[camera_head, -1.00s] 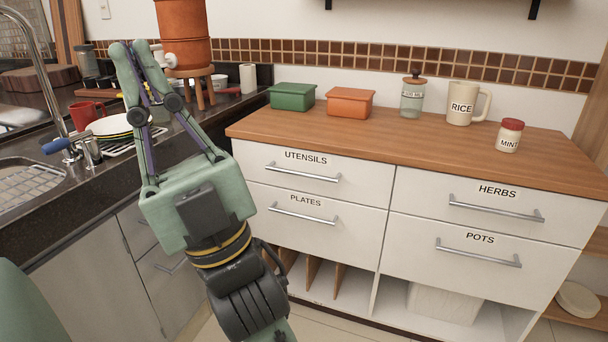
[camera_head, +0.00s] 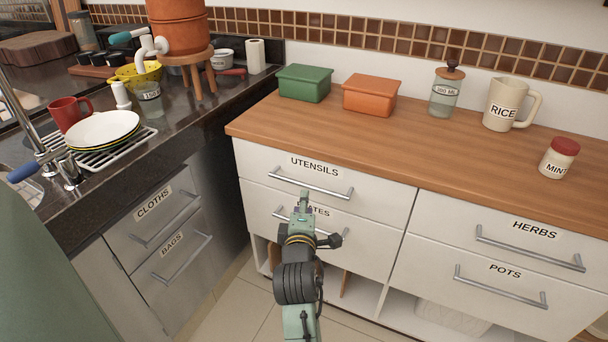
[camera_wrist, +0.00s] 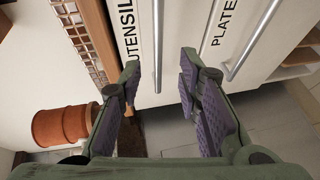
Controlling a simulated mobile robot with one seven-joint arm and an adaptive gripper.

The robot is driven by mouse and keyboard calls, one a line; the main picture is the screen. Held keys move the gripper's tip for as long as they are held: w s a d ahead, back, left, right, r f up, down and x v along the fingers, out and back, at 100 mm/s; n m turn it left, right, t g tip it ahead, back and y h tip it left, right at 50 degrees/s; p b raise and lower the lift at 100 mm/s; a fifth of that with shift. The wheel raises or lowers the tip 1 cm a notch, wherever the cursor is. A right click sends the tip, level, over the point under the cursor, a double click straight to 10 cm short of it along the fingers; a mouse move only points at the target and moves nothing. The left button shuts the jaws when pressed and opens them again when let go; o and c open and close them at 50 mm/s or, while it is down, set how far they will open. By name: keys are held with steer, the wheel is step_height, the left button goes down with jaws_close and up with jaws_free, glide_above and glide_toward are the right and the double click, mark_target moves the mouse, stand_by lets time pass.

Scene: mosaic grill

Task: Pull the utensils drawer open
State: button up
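The utensils drawer (camera_head: 375,202) is the white upper-left drawer of the wooden-topped cabinet, and it is shut. Its silver bar handle (camera_head: 310,183) runs below the UTENSILS label. My gripper (camera_head: 303,200) is in front of the cabinet, just below the middle of that handle, and covers part of the PLATES label. In the wrist view my gripper (camera_wrist: 160,72) is open and empty, with its purple-padded fingers apart. The utensils handle (camera_wrist: 158,45) appears upright there, between the two fingertips and beyond them. I see no contact with it.
The herbs drawer (camera_head: 460,225) and pots drawer are to the right. The dark sink counter (camera_head: 205,125) stands at left. Boxes and jars stand on the wooden top (camera_head: 400,135). Floor is free in front of the cabinet.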

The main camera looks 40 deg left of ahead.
mark_target(305, 185)
steer(key=p+x, duration=0.1)
steer(key=x, duration=0.8)
steer(key=shift+w+a+p, duration=0.25)
steer(key=shift+a+p, duration=0.05)
steer(key=shift+p, duration=0.1)
steer(key=shift+c, duration=0.2)
jaws_close()
